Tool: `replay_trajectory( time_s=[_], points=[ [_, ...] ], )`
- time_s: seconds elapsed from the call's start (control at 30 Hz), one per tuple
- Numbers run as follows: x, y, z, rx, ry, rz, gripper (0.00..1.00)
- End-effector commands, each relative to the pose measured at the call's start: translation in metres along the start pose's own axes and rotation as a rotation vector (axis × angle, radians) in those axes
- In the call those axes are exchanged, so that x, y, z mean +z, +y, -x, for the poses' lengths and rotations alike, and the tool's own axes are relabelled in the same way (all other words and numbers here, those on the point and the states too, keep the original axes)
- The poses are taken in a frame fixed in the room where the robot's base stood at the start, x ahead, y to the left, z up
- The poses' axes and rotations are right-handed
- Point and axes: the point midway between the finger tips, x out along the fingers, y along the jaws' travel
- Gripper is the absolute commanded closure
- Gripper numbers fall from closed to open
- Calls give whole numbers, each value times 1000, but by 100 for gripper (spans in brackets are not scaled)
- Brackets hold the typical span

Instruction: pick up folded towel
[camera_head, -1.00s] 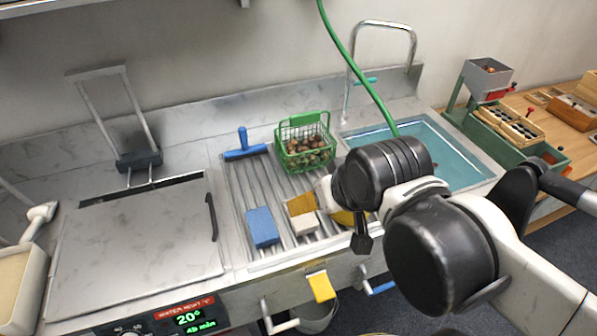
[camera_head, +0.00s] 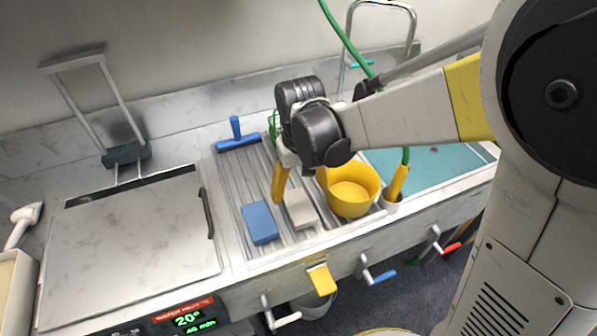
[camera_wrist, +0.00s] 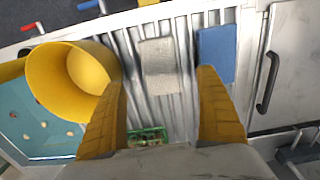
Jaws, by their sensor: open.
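A pale beige rectangular pad (camera_head: 300,209), which looks like the folded towel, lies flat on the ribbed drainboard. It also shows in the wrist view (camera_wrist: 158,66). A blue rectangular pad (camera_head: 259,222) lies just left of it; in the wrist view the blue pad (camera_wrist: 216,52) is on the right. My gripper (camera_head: 299,188) hangs above the drainboard with its yellow fingers pointing down. In the wrist view my gripper (camera_wrist: 161,78) is open and empty, and the beige pad shows between and beyond its fingertips.
A yellow pot (camera_head: 350,190) stands close to the right of the beige pad. A green basket (camera_wrist: 148,136) is partly hidden behind my gripper. A blue squeegee (camera_head: 237,138) lies at the back.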

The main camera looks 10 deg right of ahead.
Motion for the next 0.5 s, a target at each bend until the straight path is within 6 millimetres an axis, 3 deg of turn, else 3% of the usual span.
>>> replay_trajectory(
  time_s=[0.1, 0.37, 0.5],
  points=[
    [0, 0, -22, 0, 1, -1, 15],
    [-1, 0, -40, 0, 2, -1, 15],
    [-1, 0, -62, 0, 2, -1, 15]
  ],
)
